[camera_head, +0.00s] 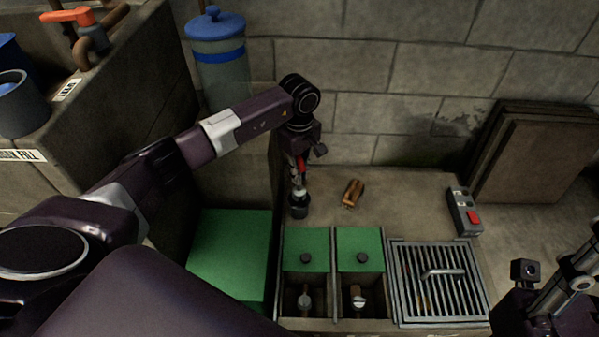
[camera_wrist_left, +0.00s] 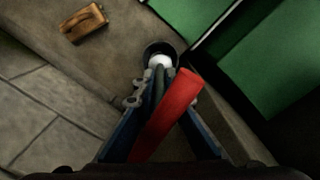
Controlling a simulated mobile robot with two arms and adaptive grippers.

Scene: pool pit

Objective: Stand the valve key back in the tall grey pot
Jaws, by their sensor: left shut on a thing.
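My left gripper (camera_head: 299,178) points down over the concrete ledge and is shut on the valve key. The key's red part (camera_head: 301,163) shows between the fingers, and as a long red bar (camera_wrist_left: 168,112) lying slantwise in the left wrist view. A small dark round pot (camera_head: 299,206) stands directly below the gripper near the ledge's left side. Its open mouth (camera_wrist_left: 150,50) has a pale round thing in it; I cannot tell whether this is the key's end. The fingers hide much of the key. Part of my right arm shows at lower right, its fingers unclear.
A brown wooden-looking block (camera_head: 352,193) lies right of the pot. Two pits with green lids (camera_head: 306,246) and a metal grate (camera_head: 438,284) are in front. A grey switch box with a red button (camera_head: 464,212) sits at right. A blue-lidded container (camera_head: 218,60) stands behind my arm.

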